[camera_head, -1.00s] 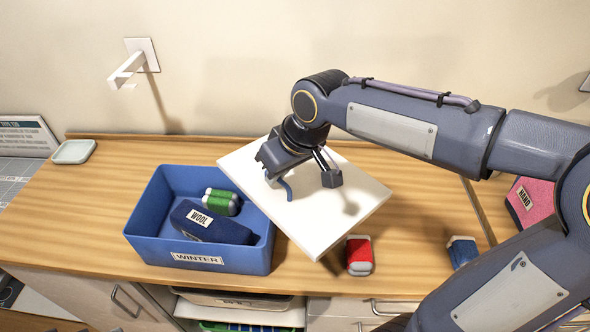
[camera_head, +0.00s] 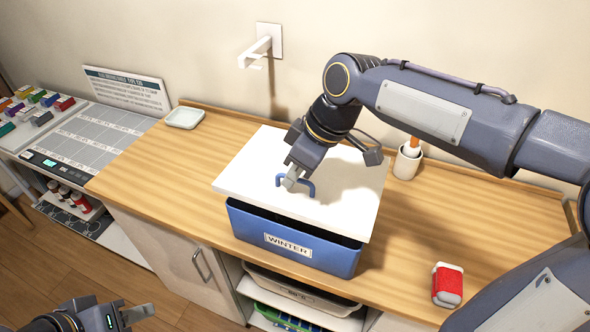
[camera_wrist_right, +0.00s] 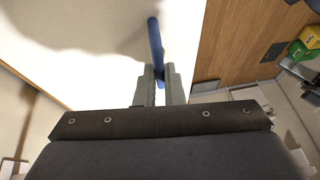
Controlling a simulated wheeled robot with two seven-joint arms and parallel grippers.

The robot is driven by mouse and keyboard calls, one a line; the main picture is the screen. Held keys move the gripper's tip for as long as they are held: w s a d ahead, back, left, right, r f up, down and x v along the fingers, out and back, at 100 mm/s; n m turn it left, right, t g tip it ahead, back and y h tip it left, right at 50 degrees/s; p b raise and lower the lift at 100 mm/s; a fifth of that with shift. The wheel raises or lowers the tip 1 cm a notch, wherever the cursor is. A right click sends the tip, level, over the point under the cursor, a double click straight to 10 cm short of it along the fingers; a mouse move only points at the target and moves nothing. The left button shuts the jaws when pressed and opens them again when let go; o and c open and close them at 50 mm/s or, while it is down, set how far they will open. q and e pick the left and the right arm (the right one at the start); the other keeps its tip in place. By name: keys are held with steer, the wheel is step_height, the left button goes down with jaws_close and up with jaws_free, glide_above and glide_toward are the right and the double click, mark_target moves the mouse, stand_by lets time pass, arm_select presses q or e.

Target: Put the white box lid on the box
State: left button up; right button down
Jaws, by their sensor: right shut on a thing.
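The white lid (camera_head: 250,170) with a blue handle (camera_head: 309,186) lies over the blue box (camera_head: 310,255) labelled WINTER in the head view. My right gripper (camera_head: 296,181) is shut on the handle; the right wrist view shows its fingers (camera_wrist_right: 157,78) on either side of the blue bar (camera_wrist_right: 154,45). The lid covers the box opening, but a dark strip shows between its front edge and the rim, wider toward the right. I cannot tell whether lid and rim touch. The box's contents are hidden. My left gripper (camera_head: 138,314) is low at the bottom left, away from the box.
A red-and-white item (camera_head: 447,285) lies on the wooden counter right of the box. A white cup (camera_head: 407,163) stands behind, and a pale dish (camera_head: 185,118) sits at the back left. A wall hook (camera_head: 255,52) is above. The counter left of the box is clear.

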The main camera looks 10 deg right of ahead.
mark_target(297, 189)
steer(key=shift+f+b, duration=2.1)
steer(key=shift+f, duration=0.75)
steer(key=c, duration=1.5)
jaws_free()
steer(key=shift+o, duration=0.2)
steer(key=v, duration=0.8)
steer(key=shift+f, duration=0.1)
